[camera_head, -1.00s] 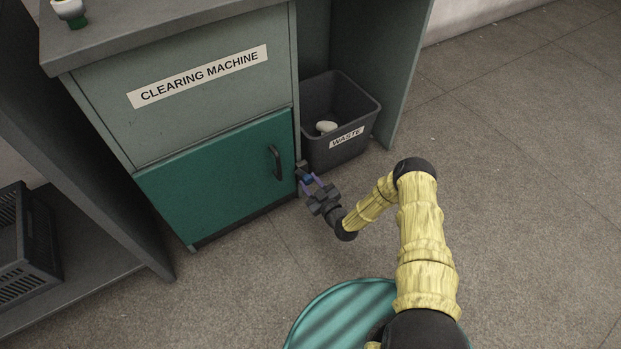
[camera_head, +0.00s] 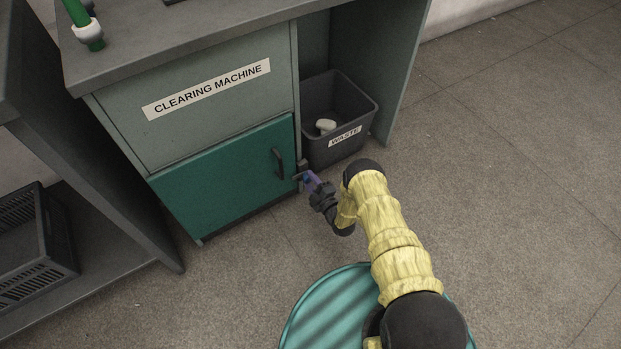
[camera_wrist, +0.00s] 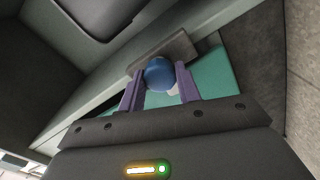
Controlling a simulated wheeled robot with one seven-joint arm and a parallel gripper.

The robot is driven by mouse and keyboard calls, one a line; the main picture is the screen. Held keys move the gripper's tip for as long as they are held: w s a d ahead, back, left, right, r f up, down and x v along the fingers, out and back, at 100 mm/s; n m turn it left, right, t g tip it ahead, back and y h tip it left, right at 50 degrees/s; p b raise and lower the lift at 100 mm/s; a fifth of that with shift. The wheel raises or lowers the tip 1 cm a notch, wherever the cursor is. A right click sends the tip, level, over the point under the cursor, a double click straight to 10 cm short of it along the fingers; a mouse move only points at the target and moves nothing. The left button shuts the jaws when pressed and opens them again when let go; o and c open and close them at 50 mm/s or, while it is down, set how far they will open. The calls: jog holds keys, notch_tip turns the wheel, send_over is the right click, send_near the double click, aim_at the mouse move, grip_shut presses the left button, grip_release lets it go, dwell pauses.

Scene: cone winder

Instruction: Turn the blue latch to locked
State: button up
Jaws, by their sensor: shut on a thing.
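The blue latch (camera_wrist: 160,75) shows in the wrist view as a rounded blue knob in front of a grey-brown block (camera_wrist: 178,50). My gripper (camera_wrist: 160,92) has its two purple fingers on either side of the knob, shut on it. In the head view my gripper (camera_head: 312,182) is at the lower right edge of the cabinet, beside the green door (camera_head: 225,180). There the latch is mostly hidden by the fingers, and its turn angle cannot be told. The door looks closed.
A grey waste bin (camera_head: 350,105) with a white item (camera_head: 326,125) in it stands just right of the latch. The cabinet carries a "CLEARING MACHINE" label (camera_head: 207,89). A dark crate (camera_head: 35,250) sits on a low shelf at left. The floor at right is clear.

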jog(key=shift+d+n+p, duration=0.1)
jog(key=shift+n+p, duration=0.2)
jog(key=shift+n, duration=0.3)
jog(key=o, duration=1)
jog(key=shift+c, duration=0.2)
